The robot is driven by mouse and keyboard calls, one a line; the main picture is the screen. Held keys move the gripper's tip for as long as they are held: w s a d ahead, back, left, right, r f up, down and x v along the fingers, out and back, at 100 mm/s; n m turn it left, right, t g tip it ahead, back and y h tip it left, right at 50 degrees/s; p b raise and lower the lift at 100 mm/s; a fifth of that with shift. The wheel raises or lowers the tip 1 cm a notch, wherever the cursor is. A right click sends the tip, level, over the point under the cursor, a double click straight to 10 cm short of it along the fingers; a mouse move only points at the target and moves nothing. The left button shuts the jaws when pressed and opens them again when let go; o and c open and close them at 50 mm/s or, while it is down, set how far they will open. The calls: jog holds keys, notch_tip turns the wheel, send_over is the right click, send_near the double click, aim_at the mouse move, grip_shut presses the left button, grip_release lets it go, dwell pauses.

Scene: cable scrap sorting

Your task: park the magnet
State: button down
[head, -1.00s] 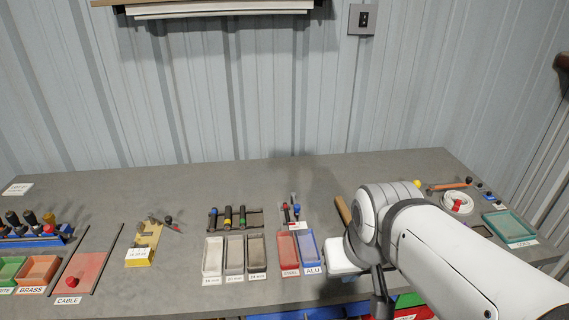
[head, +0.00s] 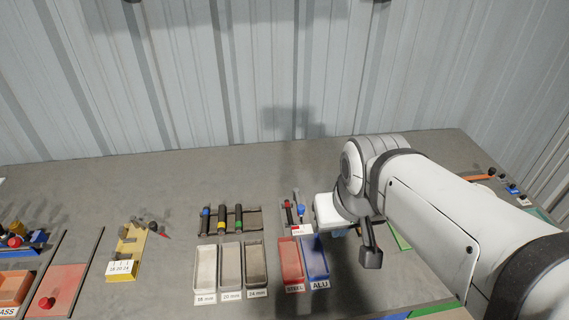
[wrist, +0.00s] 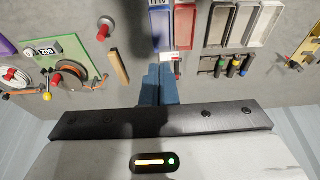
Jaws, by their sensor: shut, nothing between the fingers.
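My gripper (wrist: 160,70) is shut and empty, its blue fingers side by side in the wrist view. In the head view its white body (head: 328,211) hangs right of a small stand (head: 301,230) behind the STEEL and ALU trays. I cannot tell for sure which thing is the magnet. A grey piece with a red knob (wrist: 104,29) stands alone on the bench in the wrist view. My fingers partly cover the stand's surroundings there.
The red STEEL tray (head: 289,263) and blue ALU tray (head: 314,257) stand in front of the stand. Several grey trays (head: 231,267) and a tube rack (head: 246,220) are to the left. A wooden bar (wrist: 118,67) and a green board (wrist: 87,42) lie nearby. The bench behind is clear.

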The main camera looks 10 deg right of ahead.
jog(key=w+a+f+n+g, duration=0.2)
jog(key=w+f+n, duration=0.15)
jog(key=w, duration=1.05)
jog(key=n+g, duration=0.1)
jog(key=n, duration=0.1)
send_near(300, 207)
jog(key=a+f, duration=0.1)
jog(key=a, duration=0.2)
jog(key=shift+m, duration=0.25)
jog(key=shift+w+f+b, duration=0.15)
jog(key=shift+f+b, duration=2.45)
jog(key=shift+f, duration=1.35)
jog(key=shift+d+f, duration=0.1)
jog(key=shift+f, duration=0.1)
jog(key=d, duration=0.2)
jog(key=shift+d+r, duration=0.15)
jog(key=shift+d, duration=0.2)
jog(key=d, duration=0.3)
jog(key=shift+w+d, duration=0.1)
jog(key=shift+w, duration=0.05)
jog(key=shift+w+d, duration=0.35)
jog(key=shift+d, duration=0.4)
jog(key=shift+w+d, duration=0.3)
jog(key=shift+d, duration=0.4)
jog(key=shift+w+d, duration=0.55)
jog(key=shift+d, duration=0.1)
jog(key=shift+s+a, duration=0.1)
